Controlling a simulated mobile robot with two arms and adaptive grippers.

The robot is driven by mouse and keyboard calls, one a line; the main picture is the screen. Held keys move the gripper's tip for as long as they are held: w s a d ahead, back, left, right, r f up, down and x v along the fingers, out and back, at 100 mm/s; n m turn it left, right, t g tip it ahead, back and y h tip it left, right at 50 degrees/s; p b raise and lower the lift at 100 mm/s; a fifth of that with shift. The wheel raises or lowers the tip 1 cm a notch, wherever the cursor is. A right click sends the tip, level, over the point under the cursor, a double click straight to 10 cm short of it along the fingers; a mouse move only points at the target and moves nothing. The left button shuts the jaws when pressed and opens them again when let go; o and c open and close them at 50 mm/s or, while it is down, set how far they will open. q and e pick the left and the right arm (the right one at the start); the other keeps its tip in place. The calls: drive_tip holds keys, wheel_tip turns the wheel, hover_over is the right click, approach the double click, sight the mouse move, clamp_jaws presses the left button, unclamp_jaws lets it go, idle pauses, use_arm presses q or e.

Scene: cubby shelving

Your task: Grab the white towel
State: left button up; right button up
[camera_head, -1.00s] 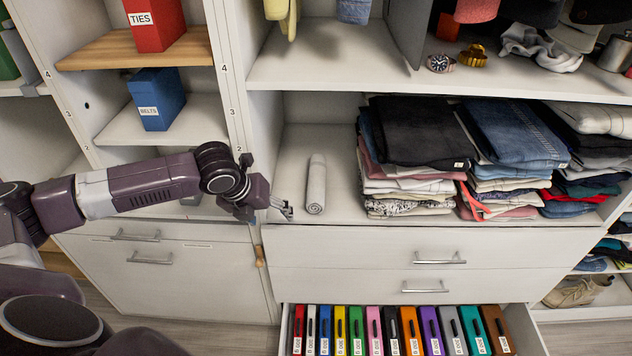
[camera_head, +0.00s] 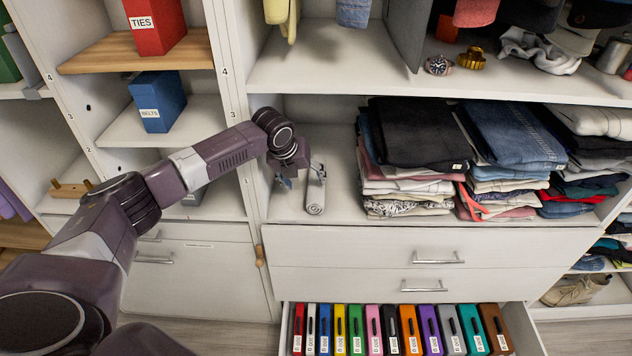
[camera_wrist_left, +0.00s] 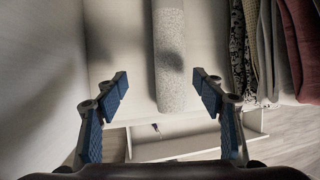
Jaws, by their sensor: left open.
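The white towel (camera_head: 315,195) is rolled up and lies on the shelf, left of the folded clothes. My left gripper (camera_head: 301,178) is over the back part of the towel and hides some of it. In the left wrist view the open left gripper (camera_wrist_left: 160,90) has one finger on each side of the rolled towel (camera_wrist_left: 169,55). The towel's end lies between the fingertips, with room on both sides. I cannot tell the height of the fingers above it. My right gripper is not in view.
Stacks of folded clothes (camera_head: 415,140) stand right of the towel. The cubby's left wall is close to my left gripper. A shelf (camera_head: 330,72) is above. Below, an open drawer holds several coloured boxes (camera_head: 400,325).

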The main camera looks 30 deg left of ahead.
sight(313, 179)
use_arm(q)
drive_tip(key=shift+w+d, duration=0.15)
drive_tip(key=shift+w, duration=1.45)
drive_tip(key=shift+x, duration=2.5)
drive_tip(key=c, duration=1.3)
drive_tip(key=shift+r, duration=0.1)
